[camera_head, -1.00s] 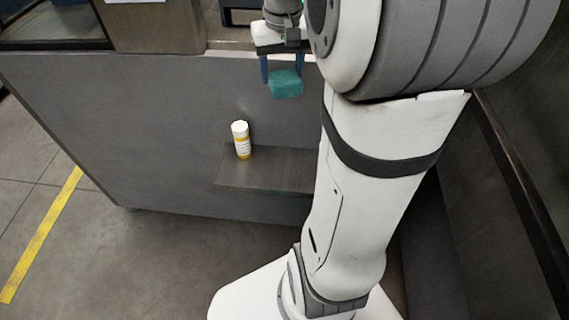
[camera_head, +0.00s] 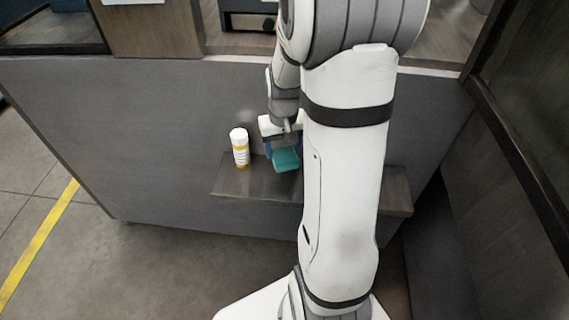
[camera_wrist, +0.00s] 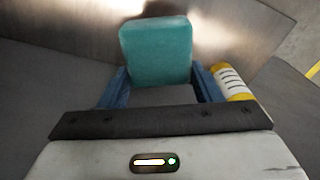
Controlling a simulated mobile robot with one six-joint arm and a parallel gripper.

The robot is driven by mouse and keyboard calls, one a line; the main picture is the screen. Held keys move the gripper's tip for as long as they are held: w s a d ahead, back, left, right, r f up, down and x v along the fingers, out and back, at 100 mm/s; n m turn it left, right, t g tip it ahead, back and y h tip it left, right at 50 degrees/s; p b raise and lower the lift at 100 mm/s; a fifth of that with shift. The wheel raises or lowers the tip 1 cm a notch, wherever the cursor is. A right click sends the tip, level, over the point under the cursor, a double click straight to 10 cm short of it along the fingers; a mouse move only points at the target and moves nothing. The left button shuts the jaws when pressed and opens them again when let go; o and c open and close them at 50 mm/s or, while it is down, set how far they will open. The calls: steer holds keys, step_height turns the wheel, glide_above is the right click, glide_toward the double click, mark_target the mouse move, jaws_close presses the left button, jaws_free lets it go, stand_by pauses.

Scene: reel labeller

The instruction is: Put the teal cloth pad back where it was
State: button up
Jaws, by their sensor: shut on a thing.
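The teal cloth pad (camera_head: 286,160) is held between the blue fingers of my gripper (camera_head: 283,147). In the head view it is just above or at the small wooden shelf (camera_head: 245,182), to the right of the bottle; I cannot tell whether it touches the shelf. In the wrist view the pad (camera_wrist: 157,50) stands out beyond the fingers, with the shelf surface behind it. My arm hides part of the gripper and the middle of the shelf.
A white bottle with a yellow label (camera_head: 240,149) stands upright on the shelf, close to the left of my gripper. It also shows in the wrist view (camera_wrist: 232,82), beside the right finger. The grey panel (camera_head: 150,130) rises behind the shelf.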

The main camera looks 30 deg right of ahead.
mark_target(283, 151)
steer(key=shift+f+b, duration=0.5)
steer(key=shift+f, duration=2.5)
steer(key=shift+f, duration=0.1)
steer(key=o, duration=1.3)
steer(key=r+p, duration=0.1)
steer(key=r, duration=0.7)
steer(key=r+p, duration=0.1)
steer(key=r, duration=0.3)
steer(key=shift+s+a+r+p, duration=0.1)
steer(key=shift+s+p, duration=0.2)
steer(key=shift+s, duration=0.05)
steer(key=s+a+r, duration=0.1)
steer(key=s+a, duration=0.2)
steer(key=s, duration=0.1)
steer(key=s+a+r+n, duration=0.1)
steer(key=s+a+r, duration=0.1)
steer(key=s+a, duration=0.2)
steer(key=s+a+r+n+t, duration=0.1)
steer(key=s+a+r, duration=0.1)
steer(key=s+a, duration=0.2)
steer(key=shift+s+a+r, duration=0.25)
steer(key=shift+s, duration=0.1)
